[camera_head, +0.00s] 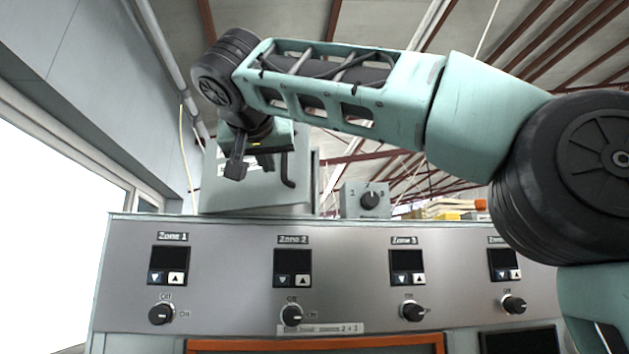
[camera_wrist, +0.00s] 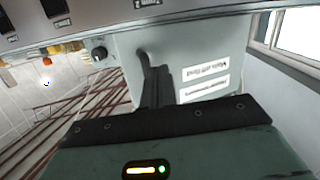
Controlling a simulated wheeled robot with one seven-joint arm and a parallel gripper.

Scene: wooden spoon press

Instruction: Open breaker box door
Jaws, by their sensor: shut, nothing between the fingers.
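The breaker box (camera_head: 262,190) is a pale grey box standing on top of the control cabinet, left of centre in the head view. In the wrist view its front (camera_wrist: 205,50) carries two white labels. A dark bar handle (camera_head: 290,172) is at the right of its front in the head view; the handle's curved end also shows in the wrist view (camera_wrist: 142,56), partly behind my fingers. My gripper (camera_head: 236,170) is shut and empty, in front of the box and left of the handle in the head view. Whether it touches the box, or whether the door is ajar, I cannot tell.
A small grey box with a rotary knob (camera_head: 369,201) stands right of the breaker box. The cabinet front (camera_head: 225,260) below has several zone displays and knobs. Yellow and orange items (camera_head: 450,211) lie farther right. A window (camera_head: 60,190) is at the left.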

